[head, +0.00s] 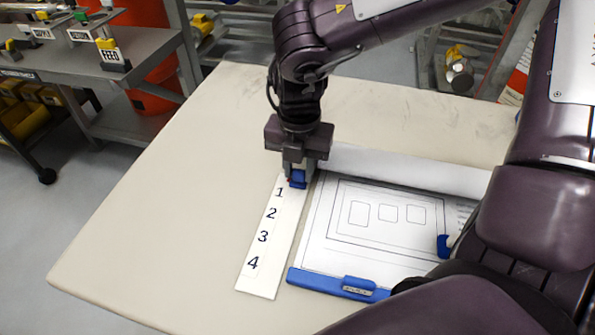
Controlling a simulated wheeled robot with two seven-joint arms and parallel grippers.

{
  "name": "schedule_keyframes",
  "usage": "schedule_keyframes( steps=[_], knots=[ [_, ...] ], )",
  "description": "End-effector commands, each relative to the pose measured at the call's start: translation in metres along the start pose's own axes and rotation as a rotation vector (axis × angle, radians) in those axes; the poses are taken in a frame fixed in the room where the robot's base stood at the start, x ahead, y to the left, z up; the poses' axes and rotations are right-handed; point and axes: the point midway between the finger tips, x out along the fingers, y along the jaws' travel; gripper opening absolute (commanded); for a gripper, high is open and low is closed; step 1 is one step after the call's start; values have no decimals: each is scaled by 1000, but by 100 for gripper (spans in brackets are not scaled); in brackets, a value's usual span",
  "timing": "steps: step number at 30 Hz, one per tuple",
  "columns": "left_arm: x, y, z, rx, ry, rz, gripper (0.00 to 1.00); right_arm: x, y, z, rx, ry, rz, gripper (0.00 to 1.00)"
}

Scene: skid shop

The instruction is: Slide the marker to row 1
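A white strip (258,272) with the printed numbers 1 to 4 lies on the table, with 1 at the far end and 4 at the near end. The small blue marker (298,180) is at the far end of the strip, beside and slightly beyond the number 1. My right gripper (299,174) points down over that end. Its fingers appear closed around the marker and hide part of it. My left gripper is not in view.
A drawing sheet (340,253) lies right of the strip, with a blue bar (310,282) along its near edge and a blue piece (443,246) at its right. The table (170,220) is clear on the left. A shelf cart (150,50) stands beyond the left edge.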

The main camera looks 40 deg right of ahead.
Motion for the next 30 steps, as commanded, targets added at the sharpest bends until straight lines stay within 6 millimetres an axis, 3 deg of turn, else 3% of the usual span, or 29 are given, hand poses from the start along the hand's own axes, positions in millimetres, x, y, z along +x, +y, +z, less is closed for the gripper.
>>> schedule_keyframes(
  steps=[11,24,30],
  knots=[
    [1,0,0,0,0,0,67,0,0,-1,-1,0,1,11],
    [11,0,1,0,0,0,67,1,0,-28,-2,0,1,11],
    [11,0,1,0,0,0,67,0,0,-30,-1,1,1,11]
  ],
)
